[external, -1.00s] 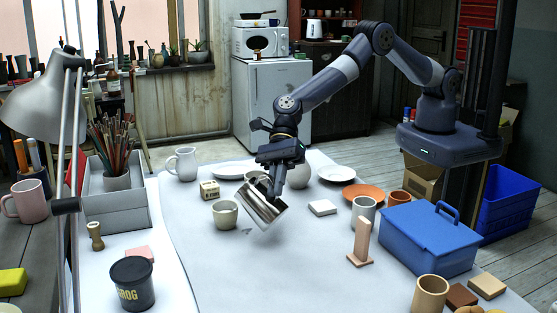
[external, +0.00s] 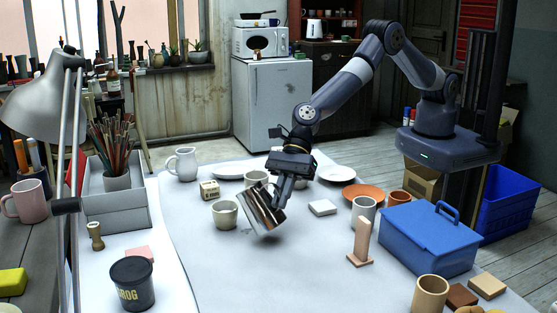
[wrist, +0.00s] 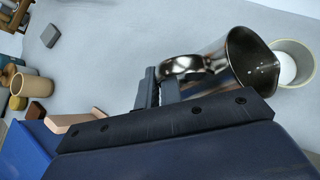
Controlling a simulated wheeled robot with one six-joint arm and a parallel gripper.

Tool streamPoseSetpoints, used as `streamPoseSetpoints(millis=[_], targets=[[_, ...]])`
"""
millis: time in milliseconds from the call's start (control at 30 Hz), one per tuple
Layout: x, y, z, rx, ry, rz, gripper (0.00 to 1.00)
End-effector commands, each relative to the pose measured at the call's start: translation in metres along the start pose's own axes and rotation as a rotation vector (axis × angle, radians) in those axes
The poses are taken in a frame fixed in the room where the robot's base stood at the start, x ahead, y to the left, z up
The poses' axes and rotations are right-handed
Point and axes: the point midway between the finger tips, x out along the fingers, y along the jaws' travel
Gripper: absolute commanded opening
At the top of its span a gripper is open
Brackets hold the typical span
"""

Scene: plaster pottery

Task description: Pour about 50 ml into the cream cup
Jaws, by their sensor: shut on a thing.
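The cream cup (external: 225,218) stands upright on the pale table cover. In the wrist view the cream cup (wrist: 307,76) is at the right edge, partly behind the pitcher's rim, with something white inside. A shiny metal pitcher (external: 263,212) hangs above the table just right of the cup, strongly tilted. In the wrist view the pitcher (wrist: 212,62) has its mouth towards the cup; its inside looks dark with a few bright specks. My gripper (wrist: 160,88) is shut on the pitcher's handle. I see no clear stream between pitcher and cup.
A small box (external: 209,190) and a white jug (external: 182,164) stand behind the cup. A white block (external: 322,207), a wooden stand (external: 361,243) and a blue toolbox (external: 428,240) are to the right. The table cover in front of the cup is clear.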

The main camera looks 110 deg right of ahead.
Motion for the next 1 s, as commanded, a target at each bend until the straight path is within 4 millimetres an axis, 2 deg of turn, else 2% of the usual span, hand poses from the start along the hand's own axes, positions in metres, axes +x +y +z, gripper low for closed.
streamPoseSetpoints(millis=[467, 1000], targets=[[0.016, 0.029, -0.01, -0.222, 0.021, -0.202, 0.0], [0.035, 0.041, -0.021, -0.375, 0.03, -0.347, 0.0]])
